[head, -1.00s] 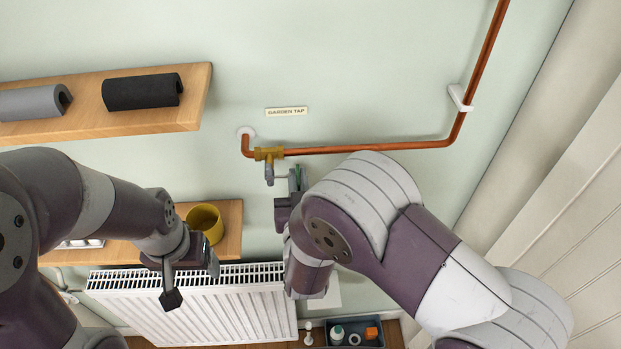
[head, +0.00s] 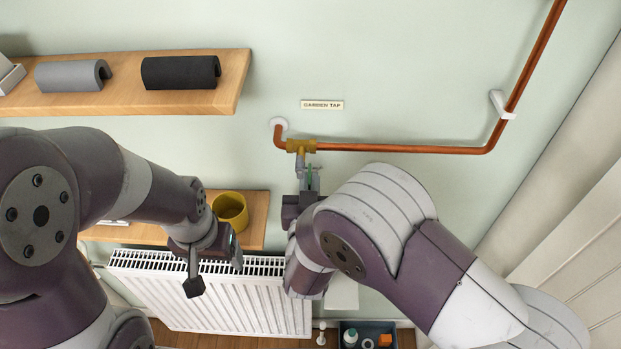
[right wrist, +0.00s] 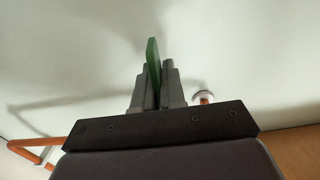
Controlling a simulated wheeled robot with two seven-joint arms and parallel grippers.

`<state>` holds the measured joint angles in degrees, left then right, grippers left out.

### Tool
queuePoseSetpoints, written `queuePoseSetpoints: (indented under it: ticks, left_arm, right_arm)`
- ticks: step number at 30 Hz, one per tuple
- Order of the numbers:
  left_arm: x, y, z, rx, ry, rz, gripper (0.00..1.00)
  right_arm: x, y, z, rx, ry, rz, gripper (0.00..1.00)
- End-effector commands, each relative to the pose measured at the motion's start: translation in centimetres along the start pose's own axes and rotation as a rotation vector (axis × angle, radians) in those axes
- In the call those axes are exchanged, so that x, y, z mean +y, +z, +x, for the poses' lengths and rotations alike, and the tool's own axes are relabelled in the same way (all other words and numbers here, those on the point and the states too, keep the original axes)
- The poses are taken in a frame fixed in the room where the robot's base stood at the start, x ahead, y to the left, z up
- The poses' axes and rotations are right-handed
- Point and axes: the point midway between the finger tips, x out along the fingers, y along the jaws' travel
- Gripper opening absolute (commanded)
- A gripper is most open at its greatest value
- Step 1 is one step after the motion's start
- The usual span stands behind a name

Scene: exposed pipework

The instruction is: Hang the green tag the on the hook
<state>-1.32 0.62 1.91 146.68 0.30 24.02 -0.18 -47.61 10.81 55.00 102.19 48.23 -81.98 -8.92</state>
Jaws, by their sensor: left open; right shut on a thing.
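The green tag (right wrist: 153,65) is pinched between the fingers of my right gripper (right wrist: 154,88) and stands up past the fingertips in the right wrist view. In the head view only a thin green sliver of the tag (head: 309,173) shows at my right gripper (head: 310,184). That gripper is just below and slightly right of the brass tap fitting (head: 301,146), overlapping its grey lower part in the picture. I cannot tell whether they touch. I cannot make out the hook. My left gripper (head: 215,268) is open and empty in front of the radiator.
A copper pipe (head: 400,149) runs along the wall under the "GARDEN TAP" label (head: 322,105). Below are a white radiator (head: 220,305) and a dark bin (head: 400,338).

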Motion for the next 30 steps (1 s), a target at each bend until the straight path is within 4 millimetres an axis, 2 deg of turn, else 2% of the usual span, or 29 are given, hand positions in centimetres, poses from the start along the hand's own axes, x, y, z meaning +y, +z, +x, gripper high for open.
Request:
queuePoseSetpoints:
  ticks: [6,7,9,17,20,23,30]
  left_arm:
    - [0.0,0.0,0.0,0.000,0.000,0.000,0.77]
    - [0.0,0.0,0.0,0.000,0.000,0.000,0.77]
    - [0.0,0.0,0.0,0.000,0.000,0.000,0.77]
    - [0.0,0.0,0.0,0.000,0.000,0.000,0.77]
    - [0.0,0.0,0.3,0.000,0.000,0.000,0.77]
    - [0.0,0.1,0.9,0.000,0.000,0.000,0.77]
    - [0.0,0.3,2.5,0.000,0.000,0.000,0.77]
  right_arm:
    - [0.0,0.0,0.0,0.000,0.000,0.000,0.00]
    - [0.0,0.0,0.0,0.000,0.000,0.000,0.20]
    - [0.0,0.0,0.0,0.000,0.000,0.000,0.40]
    - [0.0,0.0,0.0,0.000,0.000,0.000,0.40]
    - [-0.1,0.1,-0.6,0.000,-0.001,0.001,0.40]
    - [-0.1,0.3,-2.4,0.001,-0.004,0.000,0.40]
    - [-0.2,0.3,-8.6,0.001,-0.008,0.000,0.40]
